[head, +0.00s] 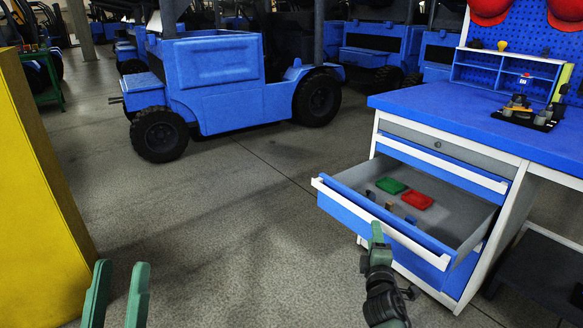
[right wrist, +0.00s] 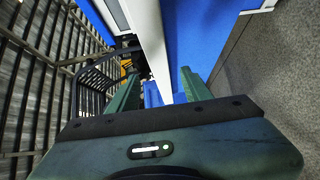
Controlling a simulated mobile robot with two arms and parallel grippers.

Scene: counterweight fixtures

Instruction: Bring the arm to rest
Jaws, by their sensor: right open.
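A small fixture (head: 522,103) with dark, orange and red parts stands on a black base on the blue bench top, beside a yellow-green upright (head: 560,84). Its finer parts are too small to tell. My left gripper (head: 117,285) is open and empty at the lower left, far from the bench. My right gripper (head: 376,236) is in front of the pulled-out drawer (head: 329,197). In the right wrist view, its green fingers (right wrist: 159,85) are apart, with white and blue surfaces showing between and beyond them. I cannot tell whether they touch the drawer.
The open drawer holds a green tray (head: 391,185), a red tray (head: 417,199) and small blocks. The workbench (head: 470,118) stands at the right. A yellow panel (head: 38,170) stands at the left, and a blue vehicle (head: 215,75) is behind. The floor between is clear.

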